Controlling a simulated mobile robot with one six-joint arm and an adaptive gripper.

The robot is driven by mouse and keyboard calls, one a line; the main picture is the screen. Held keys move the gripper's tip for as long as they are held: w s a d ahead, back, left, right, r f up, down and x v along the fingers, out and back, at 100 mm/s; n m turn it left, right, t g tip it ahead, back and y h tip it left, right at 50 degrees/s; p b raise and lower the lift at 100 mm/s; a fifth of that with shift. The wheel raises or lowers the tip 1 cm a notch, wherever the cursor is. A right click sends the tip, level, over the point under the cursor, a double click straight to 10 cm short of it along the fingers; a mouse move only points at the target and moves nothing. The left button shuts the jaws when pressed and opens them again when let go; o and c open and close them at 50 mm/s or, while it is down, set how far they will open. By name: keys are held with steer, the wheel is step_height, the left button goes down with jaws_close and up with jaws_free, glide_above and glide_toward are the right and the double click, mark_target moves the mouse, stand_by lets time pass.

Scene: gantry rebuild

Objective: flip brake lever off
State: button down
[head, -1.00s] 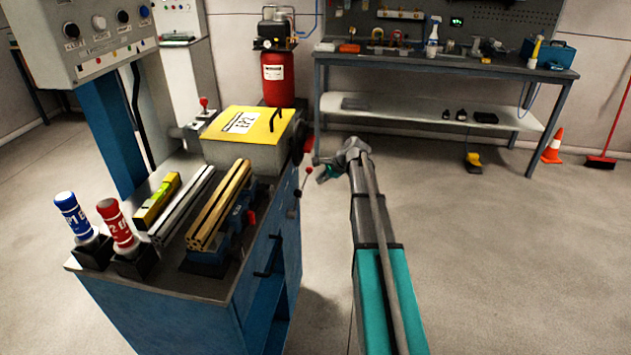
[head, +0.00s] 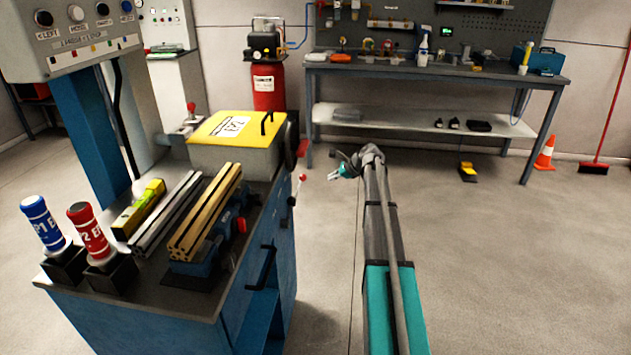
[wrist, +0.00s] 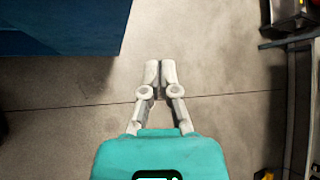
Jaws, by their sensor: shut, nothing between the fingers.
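Two red-knobbed levers show in the head view, and no label tells me which is the brake lever. One is a thin side lever (head: 298,188) at the right side of the blue cabinet, beside a dark round wheel. The other is an upright lever (head: 191,111) behind the yellow-lidded box. My gripper (head: 334,175) is out to the right of the side lever, apart from it, over open floor. In the wrist view my gripper (wrist: 160,66) has its pale fingers together, with nothing between them. Neither lever can be made out in the wrist view.
The blue cabinet (head: 262,300) carries a yellow-lidded box (head: 210,122), metal bars and blue and red cylinders. Its corner (wrist: 60,25) fills the wrist view's upper left. A workbench (head: 440,70) stands behind.

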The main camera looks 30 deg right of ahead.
steer(key=shift+f, duration=0.1)
steer(key=b+x, duration=0.7)
steer(key=x, duration=0.3)
steer(key=shift+s+a+r+p, duration=0.1)
steer(key=shift+a+r+p, duration=0.45)
steer(key=shift+r+p, duration=0.4)
steer(key=shift+a+r+p, duration=0.5)
steer(key=shift+r+p, duration=0.3)
steer(key=shift+p, duration=0.2)
